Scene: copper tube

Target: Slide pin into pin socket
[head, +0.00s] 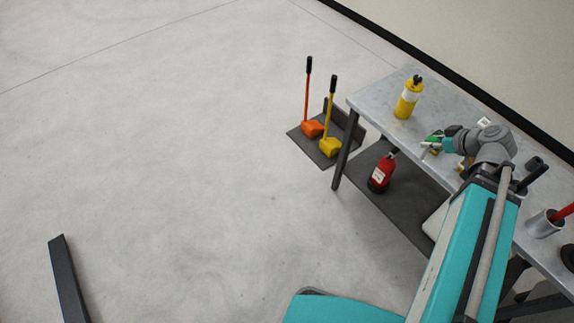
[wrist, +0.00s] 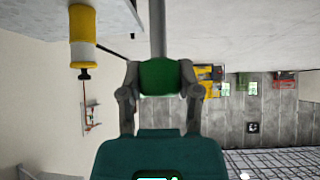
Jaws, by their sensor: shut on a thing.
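My gripper (wrist: 160,80) is shut on the green grip of the pin (wrist: 160,77) in the wrist view, with one grey finger on each side. The pin's grey shaft (wrist: 157,28) runs away from the gripper and out of the top of the picture. Its tip is out of view. In the head view my gripper (head: 430,147) is small and over the front part of the workbench, with a bit of green beside it. I cannot make out the pin socket for certain in either view.
A yellow and white bottle (head: 408,98) stands on the workbench (head: 373,95); it also shows in the wrist view (wrist: 82,40). A red extinguisher (head: 379,177) stands below. Floor further left is mostly clear.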

